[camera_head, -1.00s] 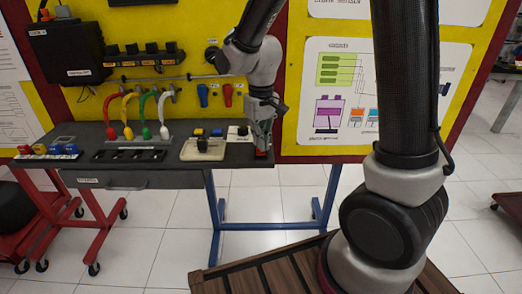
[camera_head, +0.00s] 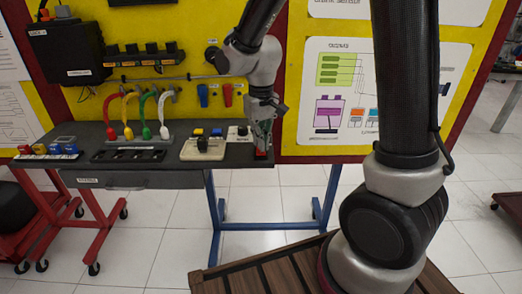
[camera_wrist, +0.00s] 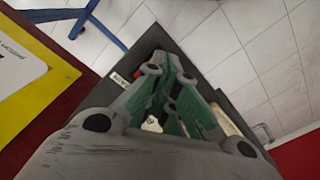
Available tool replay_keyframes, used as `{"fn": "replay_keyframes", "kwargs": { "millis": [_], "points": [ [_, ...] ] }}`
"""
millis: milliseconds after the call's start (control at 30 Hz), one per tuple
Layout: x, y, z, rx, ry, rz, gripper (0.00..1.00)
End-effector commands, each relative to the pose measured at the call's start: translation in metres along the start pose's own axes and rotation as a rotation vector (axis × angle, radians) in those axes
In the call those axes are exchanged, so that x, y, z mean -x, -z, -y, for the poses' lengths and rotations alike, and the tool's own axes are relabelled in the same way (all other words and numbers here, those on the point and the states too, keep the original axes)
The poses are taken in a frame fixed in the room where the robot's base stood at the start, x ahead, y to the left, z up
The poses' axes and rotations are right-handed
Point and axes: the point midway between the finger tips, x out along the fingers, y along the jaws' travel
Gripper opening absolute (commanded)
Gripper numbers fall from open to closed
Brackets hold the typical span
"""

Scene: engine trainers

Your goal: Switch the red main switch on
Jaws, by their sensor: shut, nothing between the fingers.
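The red main switch (camera_head: 262,154) is a small red part at the right end of the dark tabletop, mostly hidden behind my fingertips. In the wrist view only a small red patch (camera_wrist: 137,73) shows beside the fingers, next to a white label. My gripper (camera_head: 262,146) points down at the switch with its fingers shut and nothing between them. In the wrist view the gripper (camera_wrist: 166,76) reaches over the bench corner. The fingertips are at or just above the switch; I cannot tell whether they touch. The switch's position, on or off, cannot be seen.
The yellow board (camera_head: 195,70) rises behind. Open floor lies in front and to the right.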

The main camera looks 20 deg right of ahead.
Motion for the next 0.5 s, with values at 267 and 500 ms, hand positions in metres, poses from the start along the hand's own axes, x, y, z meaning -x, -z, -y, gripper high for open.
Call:
{"fn": "replay_keyframes", "kwargs": {
  "millis": [267, 500],
  "points": [
    [-0.0042, 0.0001, 0.0000, 0.000, 0.000, 0.000, 0.00],
    [-0.0078, 0.0001, 0.0000, 0.000, 0.000, 0.000, 0.00]
  ]
}}
